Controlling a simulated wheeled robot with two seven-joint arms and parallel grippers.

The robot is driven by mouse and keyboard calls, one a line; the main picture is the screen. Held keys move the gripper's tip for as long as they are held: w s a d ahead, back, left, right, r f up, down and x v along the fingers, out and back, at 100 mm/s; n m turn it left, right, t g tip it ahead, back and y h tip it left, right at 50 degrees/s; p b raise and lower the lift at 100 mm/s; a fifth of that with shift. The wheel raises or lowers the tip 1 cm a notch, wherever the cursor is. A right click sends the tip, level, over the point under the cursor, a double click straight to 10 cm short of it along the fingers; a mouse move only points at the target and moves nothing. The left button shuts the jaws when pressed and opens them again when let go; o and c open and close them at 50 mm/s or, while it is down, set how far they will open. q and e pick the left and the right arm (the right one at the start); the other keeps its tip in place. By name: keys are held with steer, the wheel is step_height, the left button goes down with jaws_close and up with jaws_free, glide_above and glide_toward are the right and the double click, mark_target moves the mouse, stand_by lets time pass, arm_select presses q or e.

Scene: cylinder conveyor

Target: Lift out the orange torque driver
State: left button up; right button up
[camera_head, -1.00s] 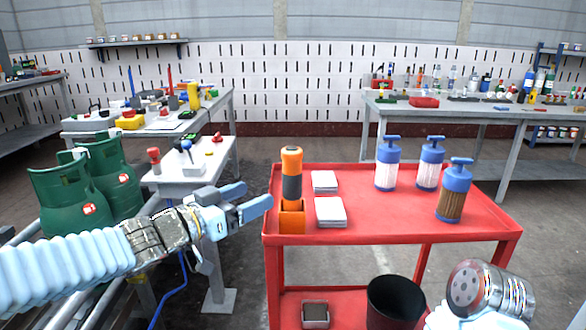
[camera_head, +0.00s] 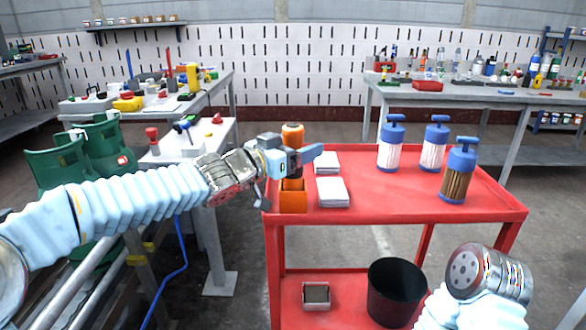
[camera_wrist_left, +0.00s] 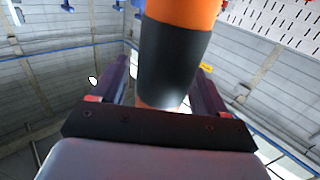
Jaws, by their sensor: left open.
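The orange torque driver (camera_head: 292,135) stands upright in an orange holder (camera_head: 293,203) at the left edge of the red cart. Its orange top shows above my left gripper (camera_head: 303,159), which hides its middle. The gripper is open, with its fingers at the height of the dark grip. In the left wrist view, the driver's dark grip (camera_wrist_left: 172,65) with orange above it stands between the two open fingers (camera_wrist_left: 155,85). I cannot tell if either finger touches it. My right arm shows at the bottom right, but its gripper does not show.
The red cart (camera_head: 400,209) also bears white stacks (camera_head: 333,192) right of the holder and three blue-topped pump bottles (camera_head: 459,172) further right. A black bin (camera_head: 396,291) stands on the lower shelf. Green cylinders (camera_head: 62,160) stand at the left.

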arm_select(q)
steer(key=shift+w+d, duration=0.15)
jaws_close()
steer(key=shift+r, duration=0.1)
stand_by(0.3)
